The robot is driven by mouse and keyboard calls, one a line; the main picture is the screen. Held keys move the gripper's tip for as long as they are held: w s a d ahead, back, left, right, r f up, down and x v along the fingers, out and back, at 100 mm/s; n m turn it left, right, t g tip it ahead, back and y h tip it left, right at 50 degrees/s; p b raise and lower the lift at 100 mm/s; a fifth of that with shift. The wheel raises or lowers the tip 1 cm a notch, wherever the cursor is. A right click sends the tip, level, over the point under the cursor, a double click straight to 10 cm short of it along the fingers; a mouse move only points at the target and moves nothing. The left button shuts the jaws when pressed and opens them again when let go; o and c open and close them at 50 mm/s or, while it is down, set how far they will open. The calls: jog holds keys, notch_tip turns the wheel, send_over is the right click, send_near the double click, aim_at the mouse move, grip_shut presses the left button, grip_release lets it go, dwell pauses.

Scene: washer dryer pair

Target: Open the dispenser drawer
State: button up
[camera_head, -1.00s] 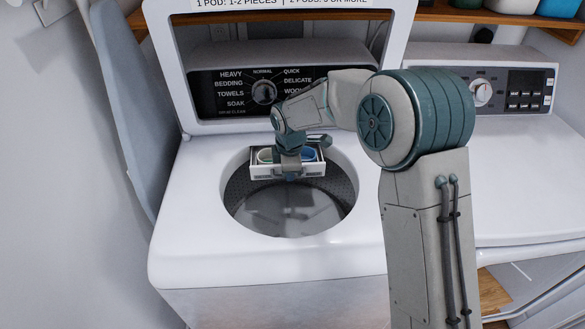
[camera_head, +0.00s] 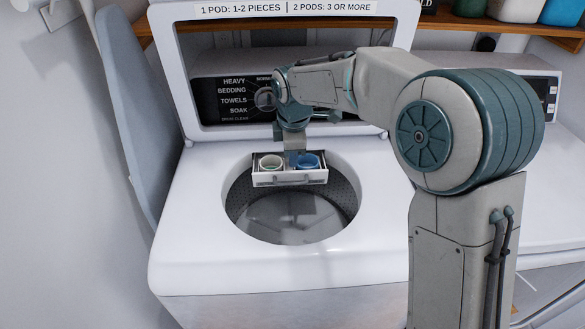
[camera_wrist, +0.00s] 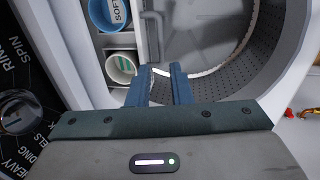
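The dispenser drawer (camera_head: 290,179) is a white tray sticking out over the back of the washer's round tub opening. It holds a white-rimmed cup (camera_head: 270,162) and a blue cup (camera_head: 306,161), which also shows in the wrist view (camera_wrist: 107,14). My gripper (camera_head: 294,160) points down at the drawer's middle, between the cups. In the wrist view its two blue fingers (camera_wrist: 160,72) stand apart, with no object clearly held between them. The fingertips are partly hidden in the head view, so I cannot tell whether they touch the drawer.
The washer lid (camera_head: 165,75) stands raised behind the drawer. The control panel with its dial (camera_head: 265,97) is close behind my gripper. The tub (camera_head: 290,218) is empty. An ironing board (camera_head: 128,110) leans at left, and shelves with containers are above right.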

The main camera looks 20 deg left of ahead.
jog(key=shift+s+d+r, duration=0.1)
jog(key=shift+s+r, duration=0.05)
jog(key=shift+r, duration=0.7)
jog(key=shift+s+r, duration=0.1)
jog(key=shift+r, duration=0.75)
jog(key=s+d+r+m, duration=0.1)
jog(key=s+d+m, duration=0.4)
jog(key=d, duration=0.5)
jog(key=s+d+r+m, duration=0.25)
jog(key=d+m, duration=0.35)
jog(key=d, duration=0.4)
jog(key=s+d+f+m, duration=0.2)
jog(key=s+d+m, duration=0.3)
jog(key=s, duration=0.2)
jog(key=s+d+f+m+t, duration=0.1)
jog(key=s+d+f+m, duration=0.1)
jog(key=s+d+m, duration=0.4)
jog(key=shift+s+f+h, duration=0.3)
jog(key=shift+s+f, duration=0.05)
jog(key=shift+s, duration=0.4)
